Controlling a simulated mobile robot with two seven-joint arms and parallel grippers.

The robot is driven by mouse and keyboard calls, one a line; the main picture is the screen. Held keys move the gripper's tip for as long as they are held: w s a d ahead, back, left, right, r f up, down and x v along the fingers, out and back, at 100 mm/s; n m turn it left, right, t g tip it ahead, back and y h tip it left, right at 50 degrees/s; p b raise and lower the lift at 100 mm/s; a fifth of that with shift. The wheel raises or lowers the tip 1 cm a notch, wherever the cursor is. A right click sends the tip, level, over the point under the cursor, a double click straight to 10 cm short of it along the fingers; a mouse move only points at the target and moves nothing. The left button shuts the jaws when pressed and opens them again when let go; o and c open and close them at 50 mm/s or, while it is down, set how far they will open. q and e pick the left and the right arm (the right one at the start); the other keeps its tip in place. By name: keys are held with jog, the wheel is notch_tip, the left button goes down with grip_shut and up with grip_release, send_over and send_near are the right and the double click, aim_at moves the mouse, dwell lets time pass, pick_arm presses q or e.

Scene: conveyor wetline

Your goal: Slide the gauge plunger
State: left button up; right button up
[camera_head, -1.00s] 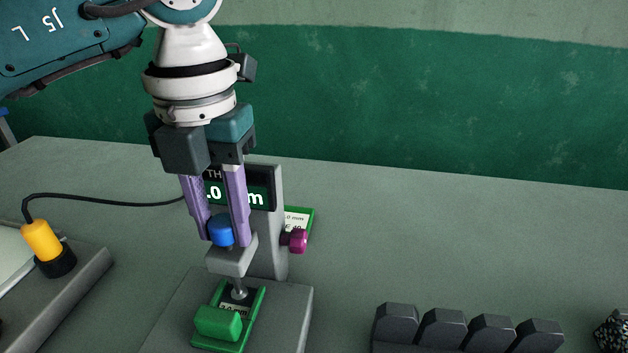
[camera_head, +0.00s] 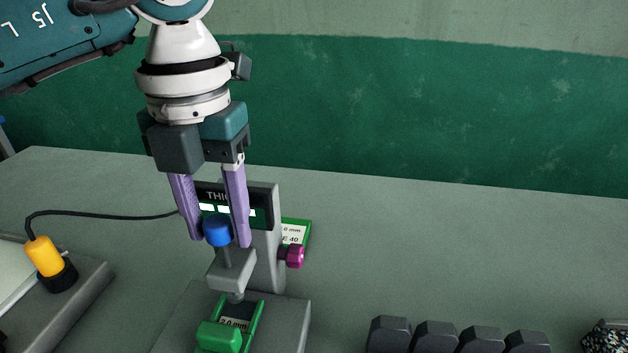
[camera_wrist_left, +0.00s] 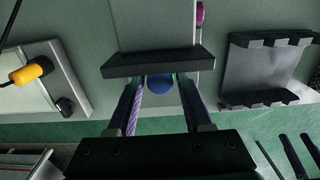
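The thickness gauge (camera_head: 262,262) stands on a grey block, with a dark display on its upright. Its plunger has a blue knob (camera_head: 216,230), also in the left wrist view (camera_wrist_left: 160,84). A bare grey rod shows between the knob and the gauge's bracket (camera_head: 232,272). The plunger tip is just above a green holder (camera_head: 219,337) marked 2.0 mm; contact is hard to judge. My left gripper (camera_head: 219,241) has its purple fingers on either side of the knob. Slim gaps show beside it in the left wrist view, so the fingers look open around it. My right gripper is out of view.
A magenta knob (camera_head: 294,257) sticks out right of the gauge, with a green labelled card (camera_head: 298,234) behind. A yellow-and-black plug (camera_head: 45,257) with a cable is at the left. A dark slotted rack (camera_head: 433,336) stands at the front right. The bench between is clear.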

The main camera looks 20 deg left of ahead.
pick_arm(q)
jog(key=shift+o, duration=1.2)
notch_tip(320, 180, up, 7)
jog(key=p, duration=0.6)
